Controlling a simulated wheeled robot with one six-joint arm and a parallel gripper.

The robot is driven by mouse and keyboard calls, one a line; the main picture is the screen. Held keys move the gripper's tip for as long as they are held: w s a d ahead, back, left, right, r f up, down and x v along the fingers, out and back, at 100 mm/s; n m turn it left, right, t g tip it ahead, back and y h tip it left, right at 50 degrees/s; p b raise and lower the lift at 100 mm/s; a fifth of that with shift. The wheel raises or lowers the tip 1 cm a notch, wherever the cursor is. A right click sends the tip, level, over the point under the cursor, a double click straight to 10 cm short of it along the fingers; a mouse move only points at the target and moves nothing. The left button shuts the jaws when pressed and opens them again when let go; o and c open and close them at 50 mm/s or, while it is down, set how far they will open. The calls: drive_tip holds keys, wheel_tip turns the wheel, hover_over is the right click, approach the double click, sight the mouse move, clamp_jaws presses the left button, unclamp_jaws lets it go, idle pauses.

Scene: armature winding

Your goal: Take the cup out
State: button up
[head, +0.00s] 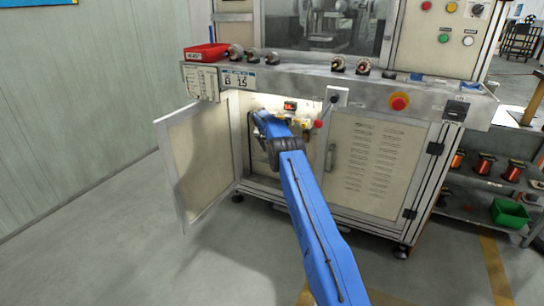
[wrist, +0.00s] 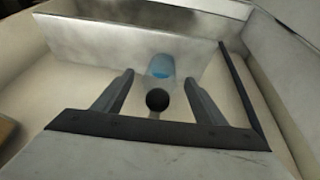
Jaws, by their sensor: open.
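In the wrist view, a small pale blue, see-through round thing (wrist: 160,66), which looks like the cup, shows ahead between the fingertips of my gripper (wrist: 158,79). My gripper's two dark fingers are open and spread to either side of it. I see no contact with it. A dark round knob or ball (wrist: 157,100) shows nearer, between the fingers; I cannot tell what it belongs to. In the head view my blue arm reaches into the lit open cabinet, and the gripper and cup are hidden there.
The cabinet door (head: 198,160) stands open at left; the right door (head: 375,165) is shut. A grey metal box (wrist: 110,45) is close ahead in the wrist view, with a dark upright bar (wrist: 240,85) at right. A red-tipped lever (head: 318,124) stands at the opening.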

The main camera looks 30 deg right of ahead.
drive_tip(key=shift+d+f, duration=0.1)
drive_tip(key=shift+f, duration=0.1)
drive_tip(key=c, duration=1.2)
drive_tip(key=shift+r, duration=0.15)
